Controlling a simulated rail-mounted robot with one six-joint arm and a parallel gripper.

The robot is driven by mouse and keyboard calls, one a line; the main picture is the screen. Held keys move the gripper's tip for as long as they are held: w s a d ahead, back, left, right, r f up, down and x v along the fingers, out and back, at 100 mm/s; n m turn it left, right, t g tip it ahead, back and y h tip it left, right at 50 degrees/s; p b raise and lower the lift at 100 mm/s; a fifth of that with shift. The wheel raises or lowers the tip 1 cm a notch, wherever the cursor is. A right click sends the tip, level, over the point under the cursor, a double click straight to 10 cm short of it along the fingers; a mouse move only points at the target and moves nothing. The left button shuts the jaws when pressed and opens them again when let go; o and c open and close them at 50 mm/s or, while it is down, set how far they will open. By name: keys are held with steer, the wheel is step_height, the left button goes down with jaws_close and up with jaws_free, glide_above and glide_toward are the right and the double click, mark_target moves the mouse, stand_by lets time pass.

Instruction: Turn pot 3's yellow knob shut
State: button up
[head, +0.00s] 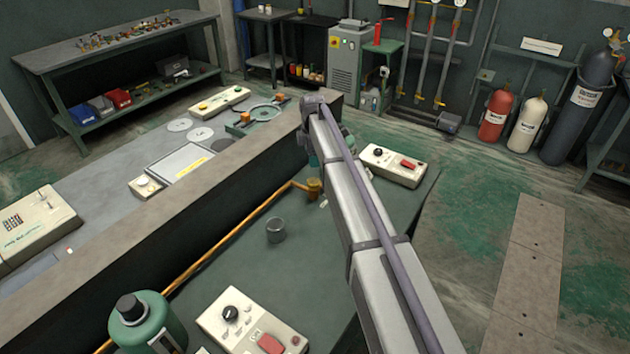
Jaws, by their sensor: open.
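No knob can be clearly picked out as pot 3's yellow knob. A small yellow-brass fitting (314,187) sits at the far end of the orange pipe, just left of my arm; I cannot tell if it belongs to a pot. A green body (313,153) behind my arm is mostly hidden. A green canister (143,328) with a black cap stands upright at the front left. My arm reaches from the bottom right up to the middle of the head view. My gripper does not show.
A grey cup (276,231) stands on the dark green bench top. White boxes with red switches stand near (238,318) and far (378,158) on it. An orange pipe (226,240) runs along the raised dark ledge (180,250).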

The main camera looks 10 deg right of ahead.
mark_target(314, 181)
step_height(314, 181, down, 11)
steer(key=b, duration=1)
steer(key=shift+b, duration=0.35)
steer(key=shift+r, duration=0.1)
steer(key=shift+c, duration=0.3)
steer(key=c, duration=0.9)
steer(key=shift+o, duration=0.2)
